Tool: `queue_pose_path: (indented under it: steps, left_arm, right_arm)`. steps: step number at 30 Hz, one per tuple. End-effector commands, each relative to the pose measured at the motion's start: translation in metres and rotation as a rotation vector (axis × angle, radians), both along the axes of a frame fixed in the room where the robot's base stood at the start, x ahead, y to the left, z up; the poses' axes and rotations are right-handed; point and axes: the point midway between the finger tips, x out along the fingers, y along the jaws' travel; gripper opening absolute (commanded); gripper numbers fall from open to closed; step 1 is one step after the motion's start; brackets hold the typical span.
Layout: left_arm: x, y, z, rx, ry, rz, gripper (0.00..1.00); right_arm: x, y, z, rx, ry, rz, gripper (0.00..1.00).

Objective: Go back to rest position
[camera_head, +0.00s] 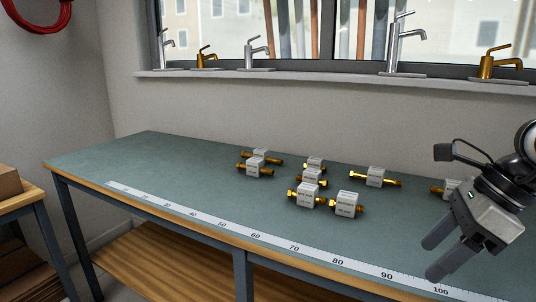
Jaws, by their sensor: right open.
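My right gripper (432,258) hangs at the right side of the view, above the front right part of the workbench (190,160). Its two dark fingers are apart, with nothing visible between them. It partly covers the ruler strip's right end and stands in front of a white block with a brass fitting (448,189). My left gripper is not in view.
Several white blocks with brass fittings (373,176) lie across the middle of the bench. A ruler strip (255,234) runs along the front edge. Faucets (257,54) stand on the window sill behind. The bench's left part is clear. Cardboard boxes (8,184) sit at far left.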

Motion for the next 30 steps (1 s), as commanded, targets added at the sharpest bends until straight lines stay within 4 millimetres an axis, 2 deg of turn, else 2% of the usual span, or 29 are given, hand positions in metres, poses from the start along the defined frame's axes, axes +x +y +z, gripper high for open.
queue_pose_path:
  steps: [8,13,15,17,20,23,25,28,29,30]
  left_arm:
    - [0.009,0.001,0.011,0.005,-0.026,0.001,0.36]
    - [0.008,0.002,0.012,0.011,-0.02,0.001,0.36]
    - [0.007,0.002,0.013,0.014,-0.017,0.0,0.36]
    - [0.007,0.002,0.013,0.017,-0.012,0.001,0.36]
    - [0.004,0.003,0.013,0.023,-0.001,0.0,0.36]
    - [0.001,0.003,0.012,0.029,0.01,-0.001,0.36]
    - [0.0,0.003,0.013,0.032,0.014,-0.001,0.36]
    - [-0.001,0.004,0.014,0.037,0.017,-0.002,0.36]
    - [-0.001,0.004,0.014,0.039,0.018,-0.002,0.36]
    - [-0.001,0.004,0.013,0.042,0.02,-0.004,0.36]
  right_arm:
    - [-0.009,0.082,-0.017,0.37,0.111,0.061,0.6]
    - [-0.022,0.144,-0.014,0.755,0.266,0.029,0.6]
    - [-0.026,0.167,-0.006,0.969,0.368,-0.03,0.6]
    - [-0.025,0.183,0.003,1.185,0.483,-0.124,0.6]
    - [-0.009,0.188,0.008,1.571,0.727,-0.397,0.6]
    - [0.014,0.17,-0.02,1.892,0.992,-0.794,0.6]
    - [0.022,0.153,-0.063,2.056,1.181,-1.138,0.6]
    - [0.01,0.135,-0.136,2.162,1.407,-1.627,0.6]
    - [0.002,0.132,-0.156,-2.154,-1.453,1.746,0.6]
    - [-0.01,0.13,-0.18,-1.99,-1.404,1.768,0.6]
